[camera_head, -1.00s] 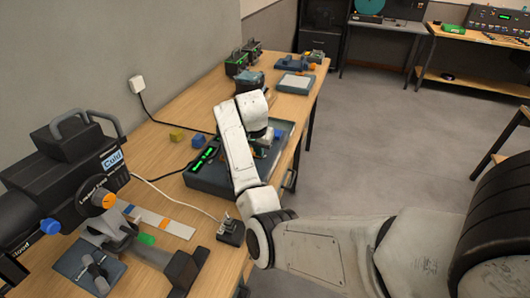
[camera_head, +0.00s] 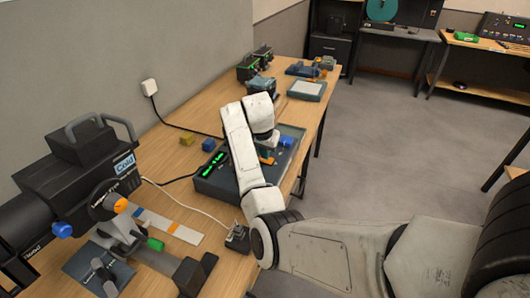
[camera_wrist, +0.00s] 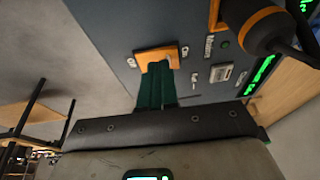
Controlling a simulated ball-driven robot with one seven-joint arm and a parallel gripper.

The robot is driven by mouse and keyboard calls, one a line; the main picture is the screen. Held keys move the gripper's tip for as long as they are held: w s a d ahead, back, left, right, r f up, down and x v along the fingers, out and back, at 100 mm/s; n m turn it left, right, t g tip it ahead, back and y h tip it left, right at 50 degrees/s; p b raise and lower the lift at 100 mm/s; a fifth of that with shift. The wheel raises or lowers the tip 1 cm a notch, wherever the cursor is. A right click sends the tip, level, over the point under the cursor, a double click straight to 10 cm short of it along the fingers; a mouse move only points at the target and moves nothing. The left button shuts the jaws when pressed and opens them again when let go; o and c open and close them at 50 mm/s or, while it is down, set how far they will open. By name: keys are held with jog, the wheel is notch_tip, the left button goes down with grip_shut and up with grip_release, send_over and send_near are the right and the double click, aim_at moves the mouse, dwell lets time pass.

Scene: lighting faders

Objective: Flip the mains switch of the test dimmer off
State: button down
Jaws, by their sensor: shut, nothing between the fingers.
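The test dimmer (camera_head: 222,184) is a dark blue-grey box with green lit displays, on the bench beneath my arm. In the wrist view its panel (camera_wrist: 110,22) fills the top. An orange switch piece (camera_wrist: 173,51) sits there between small white labels; the print is too small to read surely. My gripper (camera_wrist: 157,70) has dark green fingers, closed together with nothing between them. Their tips are right at the orange piece and cover part of it; I cannot tell whether they touch. In the head view, my arm hides most of the switch area, and which way the switch lies is unclear.
A black knob with an orange band (camera_wrist: 258,22) stands on the panel near the fingers. A black spotlight (camera_head: 85,170) stands at the left. Small yellow (camera_head: 187,141) and blue (camera_head: 208,145) blocks lie behind the dimmer. Cables cross the bench; the floor at right is clear.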

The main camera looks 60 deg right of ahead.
notch_tip(320, 180, up, 4)
jog(key=p, duration=0.3)
jog(key=shift+s+d, duration=0.1)
jog(key=shift+s, duration=0.05)
jog(key=shift+s+a+r, duration=0.1)
jog(key=shift+a+r, duration=0.1)
jog(key=shift+r, duration=0.1)
jog(key=s+b+v, duration=0.1)
jog(key=b+v, duration=0.1)
jog(key=v, duration=0.6)
jog(key=shift+s+r, duration=0.3)
jog(key=shift+r, duration=0.1)
